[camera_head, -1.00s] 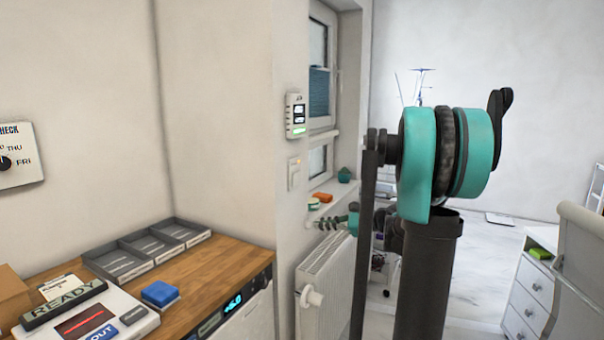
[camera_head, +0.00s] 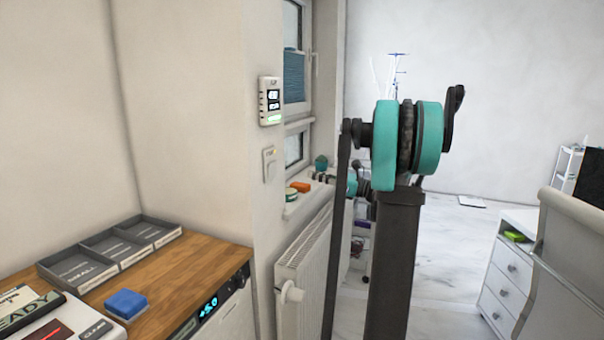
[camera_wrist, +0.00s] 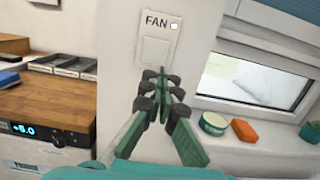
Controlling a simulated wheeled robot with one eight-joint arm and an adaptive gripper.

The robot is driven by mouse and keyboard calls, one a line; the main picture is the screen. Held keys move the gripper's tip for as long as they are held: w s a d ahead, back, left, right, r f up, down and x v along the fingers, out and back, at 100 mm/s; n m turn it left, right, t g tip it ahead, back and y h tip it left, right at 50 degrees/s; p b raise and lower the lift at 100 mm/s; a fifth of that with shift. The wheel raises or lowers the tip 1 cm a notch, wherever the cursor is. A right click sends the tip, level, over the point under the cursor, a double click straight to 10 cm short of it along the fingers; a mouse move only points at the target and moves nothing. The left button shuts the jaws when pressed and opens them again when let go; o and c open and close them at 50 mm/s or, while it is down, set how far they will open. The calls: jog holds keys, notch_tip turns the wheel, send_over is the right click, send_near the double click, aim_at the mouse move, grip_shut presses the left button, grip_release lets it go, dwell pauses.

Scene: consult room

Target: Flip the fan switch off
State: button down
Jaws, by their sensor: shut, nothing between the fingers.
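The fan switch is a white wall plate (camera_wrist: 155,52) under the label FAN, with a small pale light at its upper right. It also shows in the head view as a small plate (camera_head: 269,163) on the wall's narrow face, below a thermostat-like unit. My gripper (camera_wrist: 163,74) is shut and empty, its dark and teal fingers together just below the switch plate in the wrist view. I cannot tell whether the tips touch the wall or the plate. In the head view my gripper is small and partly hidden by my arm. The rocker's position is too faint to tell.
A radiator (camera_head: 303,262) stands below the windowsill. The sill holds a green-white tub (camera_wrist: 213,123) and an orange block (camera_wrist: 244,130). A wooden counter (camera_head: 185,270) with a grey tray (camera_head: 112,250) and blue block (camera_head: 125,304) is at left. A wall unit (camera_head: 270,101) hangs above the switch.

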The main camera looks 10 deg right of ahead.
aim_at(274, 164)
jog(key=x, duration=1.2)
jog(key=shift+w+a, duration=0.2)
jog(key=shift+a, duration=0.15)
jog(key=shift+w+a+r, duration=0.15)
jog(key=shift+a+r, duration=0.05)
jog(key=shift+a, duration=0.05)
